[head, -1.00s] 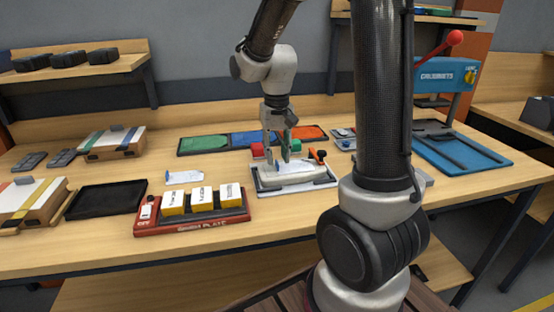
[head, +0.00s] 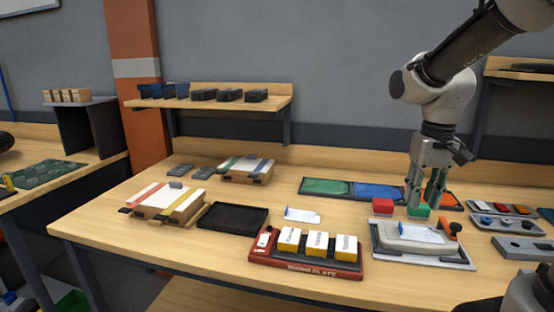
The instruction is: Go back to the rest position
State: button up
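My gripper (head: 425,197) hangs from the arm at the right of the head view, fingers pointing down. Its two fingers are apart, with a gap between them. I cannot tell the exact height of the fingertips.
A red tray (head: 305,266) holding yellow-and-white boxes lies in front on the table. A black tray (head: 233,218), striped cartons (head: 166,201) and a shelf (head: 209,98) are to the left. Green, blue and orange bins (head: 377,192) lie behind the gripper. Bare table lies at front left.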

jog(key=s+r+t, duration=0.2)
jog(key=s, duration=0.4)
jog(key=s+d+r+t, duration=0.1)
jog(key=s+r+t, duration=0.1)
jog(key=s, duration=0.4)
jog(key=shift+s+d+n, duration=0.3)
jog(key=shift+s+n, duration=0.1)
